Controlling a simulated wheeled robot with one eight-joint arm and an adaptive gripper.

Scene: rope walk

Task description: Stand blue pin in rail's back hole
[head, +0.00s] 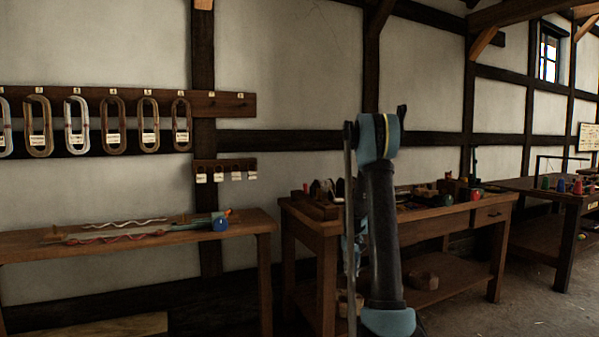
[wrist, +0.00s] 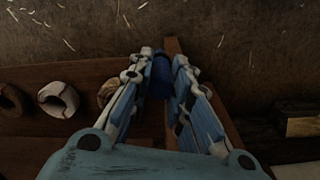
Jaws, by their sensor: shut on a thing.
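In the wrist view my gripper (wrist: 163,58) is shut on the blue pin (wrist: 160,78), a dark blue piece between the two fingers. The pin's lower end and tip are hidden by the fingers and shadow. In the head view my arm blocks most of the gripper, and the pin cannot be made out there. I cannot clearly pick out the rail or its back hole. A wooden edge (wrist: 172,46) passes just behind the fingertips in the wrist view; I cannot tell whether the pin touches it.
A workbench (head: 410,222) crowded with small items stands behind my arm. Colored pieces stand on a table (head: 540,192) at right. Rolled pieces (wrist: 58,99) lie left of my gripper.

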